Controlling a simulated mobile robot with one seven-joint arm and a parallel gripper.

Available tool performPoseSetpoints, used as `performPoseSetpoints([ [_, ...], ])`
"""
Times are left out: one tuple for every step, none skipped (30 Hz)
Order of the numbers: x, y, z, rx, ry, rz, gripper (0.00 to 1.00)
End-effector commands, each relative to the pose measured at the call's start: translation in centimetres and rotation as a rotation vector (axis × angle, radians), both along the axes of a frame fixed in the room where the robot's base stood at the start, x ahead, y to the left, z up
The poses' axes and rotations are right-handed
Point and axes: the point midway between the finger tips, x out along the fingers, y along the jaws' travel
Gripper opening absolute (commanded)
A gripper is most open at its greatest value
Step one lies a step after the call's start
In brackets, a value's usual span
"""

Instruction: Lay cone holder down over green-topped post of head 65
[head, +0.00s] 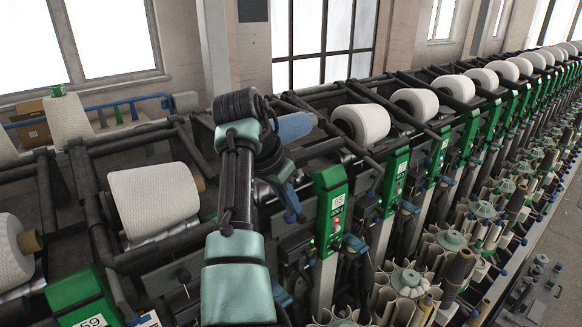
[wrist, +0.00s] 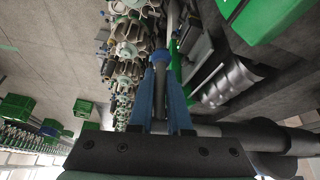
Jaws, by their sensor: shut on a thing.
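The post of head 65 (head: 333,205) has a green top with a white "65" label and a small red light, right of my arm in the head view. In the wrist view, a green housing (wrist: 258,18) shows at the upper right; I cannot read a label on it. My gripper (head: 290,203) has blue fingers and is just left of the post. In the wrist view, my gripper (wrist: 163,90) is shut on a dark bar with a blue collar, apparently the handle of the cone holder (wrist: 160,58). A blue tube (head: 296,126) lies behind my arm. The rest of the holder is mostly hidden.
White yarn cones (head: 362,123) sit along the machine to the right. A large cone (head: 153,199) lies to the left, near head 59 (head: 88,310). Bobbin magazines (head: 408,280) crowd the front. A grey curved drum (wrist: 230,82) is close to my fingers' right.

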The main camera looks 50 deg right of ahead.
Motion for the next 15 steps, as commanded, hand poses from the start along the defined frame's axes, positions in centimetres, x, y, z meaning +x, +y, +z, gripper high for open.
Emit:
performPoseSetpoints([
  [-0.25,0.14,-0.32,0.019,0.009,-0.003,0.0],
  [-0.24,0.18,-0.34,0.025,0.008,-0.002,0.0],
  [-0.23,0.22,-0.37,0.031,0.007,-0.002,0.0],
  [-0.21,0.24,-0.4,0.035,0.007,-0.002,0.0],
  [-0.2,0.26,-0.41,0.038,0.006,-0.002,0.0],
  [-0.2,0.29,-0.43,0.042,0.004,-0.002,0.0],
  [-0.2,0.31,-0.44,0.044,0.004,-0.002,0.0],
  [-0.2,0.31,-0.45,0.046,0.004,-0.002,0.0],
  [-0.19,0.32,-0.47,0.047,0.004,-0.002,0.0],
  [-0.19,0.33,-0.49,0.048,0.003,-0.002,0.0],
  [-0.19,0.34,-0.49,0.049,0.003,-0.002,0.0],
  [-0.19,0.34,-0.5,0.05,0.003,-0.002,0.0],
  [-0.19,0.35,-0.52,0.05,0.003,-0.002,0.0],
  [-0.18,0.35,-0.52,0.05,0.003,-0.002,0.0],
  [-0.18,0.35,-0.52,0.05,0.003,-0.002,0.0],
])
